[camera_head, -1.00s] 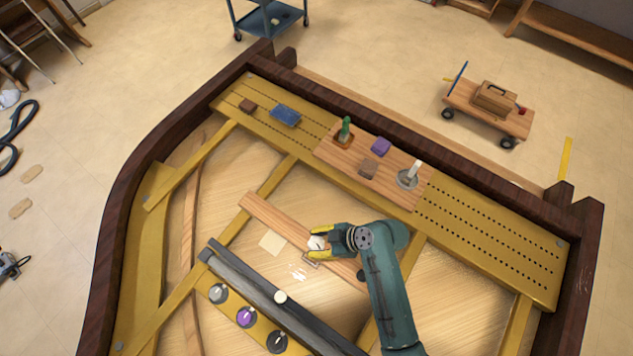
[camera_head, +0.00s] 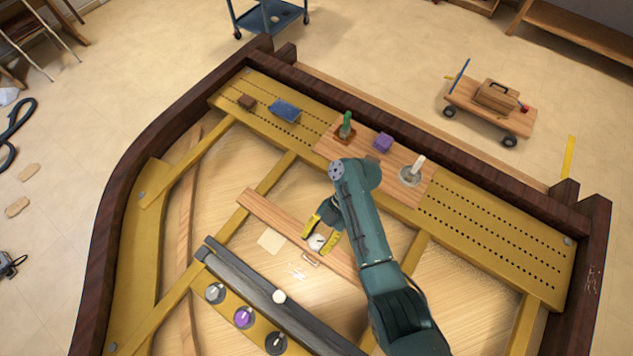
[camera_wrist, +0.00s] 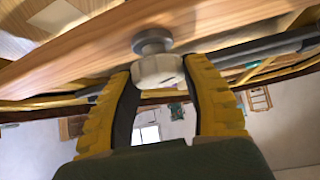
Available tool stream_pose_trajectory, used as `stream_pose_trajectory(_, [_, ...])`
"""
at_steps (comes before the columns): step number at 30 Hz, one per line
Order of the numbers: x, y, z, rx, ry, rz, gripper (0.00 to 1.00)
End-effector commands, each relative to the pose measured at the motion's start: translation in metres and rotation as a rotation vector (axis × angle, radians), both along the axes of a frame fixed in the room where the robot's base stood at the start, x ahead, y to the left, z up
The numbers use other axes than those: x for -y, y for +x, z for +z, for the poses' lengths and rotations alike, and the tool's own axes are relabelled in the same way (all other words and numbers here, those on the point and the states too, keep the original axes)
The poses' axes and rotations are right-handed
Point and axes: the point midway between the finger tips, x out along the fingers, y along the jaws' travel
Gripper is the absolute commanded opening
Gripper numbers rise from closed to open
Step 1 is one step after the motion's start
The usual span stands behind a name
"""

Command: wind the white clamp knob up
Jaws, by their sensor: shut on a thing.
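The white clamp knob (camera_head: 317,242) sits at the wooden rail (camera_head: 268,217) in the middle of the frame. In the wrist view the white knob (camera_wrist: 157,70) is round, on a short grey metal stem against the wooden rail (camera_wrist: 200,22). My gripper (camera_head: 314,246) has yellow ribbed fingers shut on the knob, one on each side. In the wrist view my gripper (camera_wrist: 160,75) also flanks the knob, and a small dark mark shows on the knob. The fingers partly hide the knob's sides.
A dark bar (camera_head: 245,277) with a small white round piece (camera_head: 279,296) lies in front. Several round knobs, one purple (camera_head: 243,317), line the strip below it.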

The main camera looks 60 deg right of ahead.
Motion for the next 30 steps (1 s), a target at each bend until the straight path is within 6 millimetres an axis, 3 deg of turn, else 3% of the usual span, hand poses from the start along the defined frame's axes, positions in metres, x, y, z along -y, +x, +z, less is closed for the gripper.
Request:
stream_pose_trajectory(18, [-0.0016,-0.0001,-0.0044,-0.005,0.002,0.571,0.12])
stream_pose_trajectory(30, [-0.0018,-0.0012,-0.0053,-0.004,0.002,0.803,0.12])
